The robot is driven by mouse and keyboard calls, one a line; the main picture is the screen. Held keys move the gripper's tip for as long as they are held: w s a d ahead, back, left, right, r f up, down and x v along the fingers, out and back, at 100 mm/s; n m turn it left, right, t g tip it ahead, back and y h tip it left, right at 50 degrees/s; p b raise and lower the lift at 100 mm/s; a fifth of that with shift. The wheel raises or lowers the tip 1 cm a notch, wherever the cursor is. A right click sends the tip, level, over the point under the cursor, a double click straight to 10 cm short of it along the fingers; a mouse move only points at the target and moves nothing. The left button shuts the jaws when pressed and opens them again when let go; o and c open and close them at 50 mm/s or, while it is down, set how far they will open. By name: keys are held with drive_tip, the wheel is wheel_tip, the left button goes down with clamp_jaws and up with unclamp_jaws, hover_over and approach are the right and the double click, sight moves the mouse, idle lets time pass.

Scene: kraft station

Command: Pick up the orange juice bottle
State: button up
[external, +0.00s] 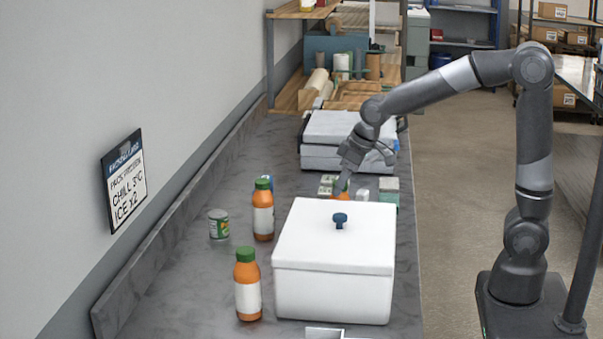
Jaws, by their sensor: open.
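An orange juice bottle (248,284) with a green cap and white label stands upright at the front left of the counter. A second like bottle (263,208) stands upright farther back. A third orange thing (342,195) with green at its top shows just behind the white cooler box; its lower part is hidden by the box.
The lidded white cooler box (334,293) with a blue knob stands in front of my gripper. A green can (219,224) stands by the wall. Small green-and-white packs (389,190) and stacked grey-white cases (340,140) are behind. The counter's (185,290) left front is clear.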

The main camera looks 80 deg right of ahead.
drive_tip(key=x, duration=0.5)
drive_tip(key=shift+s+f, duration=0.1)
drive_tip(key=shift+s, duration=0.1)
drive_tip(key=shift+c, duration=0.3)
drive_tip(key=c, duration=1.6)
drive_tip(key=shift+o, duration=0.2)
